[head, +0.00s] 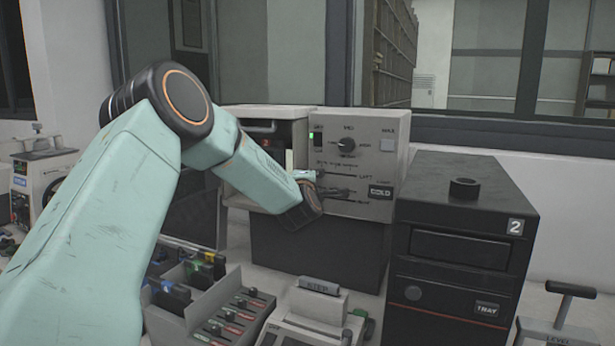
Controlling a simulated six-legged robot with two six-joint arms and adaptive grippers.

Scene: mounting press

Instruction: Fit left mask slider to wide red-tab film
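The grey mounting press (352,150) stands at the centre. My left arm crosses from the left, and my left gripper (335,191) is at the panel, by the lower slider tracks. Its dark wrist hides the left ends of the tracks. I cannot tell whether the fingers touch a slider or are shut. My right gripper is not in view. No film is clearly seen in the press.
A grey rack (191,313) at the lower left holds several dark cartridges and small coloured-tab pieces. A device marked STEP (319,286) stands in front of the press. A dark cabinet marked 2 (463,245) stands close at right, with a handled tool (570,290) beyond it.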

